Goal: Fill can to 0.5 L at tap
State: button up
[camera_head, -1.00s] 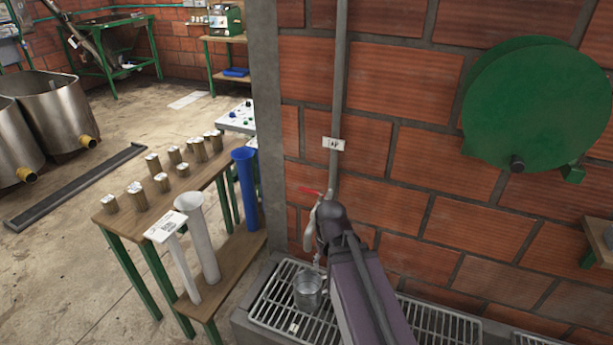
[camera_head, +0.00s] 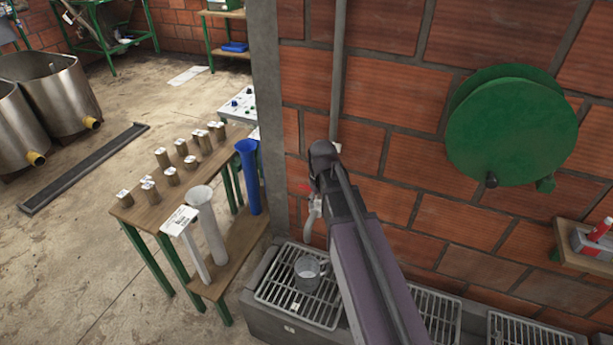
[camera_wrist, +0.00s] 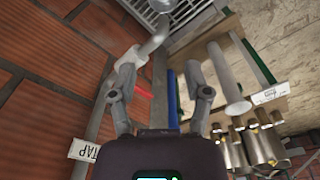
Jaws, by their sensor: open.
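The can (camera_head: 307,274), a small grey vessel, stands upright on the drain grate (camera_head: 270,287) below the tap. I cannot tell its water level. The tap's pale spout (camera_head: 312,218) hangs down above the can, and its red lever (camera_head: 303,187) shows just left of my arm. In the wrist view the spout (camera_wrist: 146,50) and the red lever (camera_wrist: 144,91) lie ahead, the lever beside the left finger. My gripper (camera_wrist: 160,65) is open, its fingers spread, with nothing held. In the head view my arm hides most of the gripper and the upper tap.
A brick wall with a vertical pipe (camera_head: 337,70) stands behind the tap. A green round hose reel (camera_head: 512,125) is at the right. A wooden bench (camera_head: 140,211) with several small metal cylinders, and tall white and blue tubes, stands left. More grates lie right of the can.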

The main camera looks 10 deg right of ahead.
aim_at(307, 187)
jog(key=w+r+n, duration=0.1)
jog(key=w+n, duration=0.6)
jog(key=w, duration=1.3)
jog(key=shift+r+n+g+p, duration=0.2)
jog(key=shift+n+g+p, duration=0.1)
jog(key=shift+n, duration=0.1)
jog(key=shift+f, duration=0.25)
notch_tip(307, 187, down, 13)
jog(key=b, duration=1.3)
jog(key=shift+f+b, duration=0.15)
jog(key=shift+b, duration=0.25)
jog(key=shift+c, duration=0.2)
grip_shut()
